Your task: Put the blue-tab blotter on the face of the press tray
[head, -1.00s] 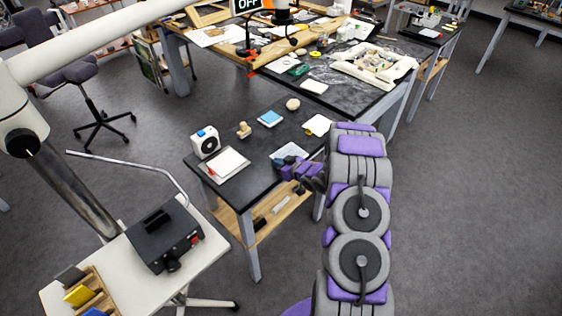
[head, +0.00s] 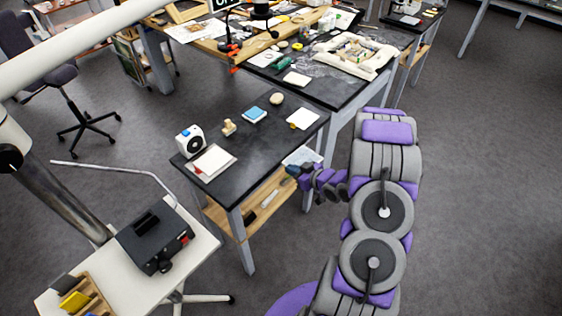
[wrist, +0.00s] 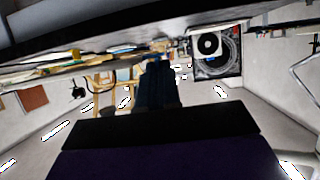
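My gripper (head: 294,171) is off the right edge of the dark table, at about tabletop height. A pale, bluish-white flat square, apparently the blotter (head: 301,156), is at its fingertips and seems held; its tab is not clear. In the wrist view the dark fingers (wrist: 158,85) look close together, and I cannot make out the sheet there. A white, framed flat piece with a reddish edge, probably the press tray (head: 211,173), lies at the table's near left. My gripper is well to its right.
On the table are a white box with a black dial (head: 190,141), a wooden stamp (head: 229,128), a blue pad (head: 255,114), a round beige piece (head: 277,98) and a white pad with an orange mark (head: 303,119). The table's middle (head: 250,145) is clear.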

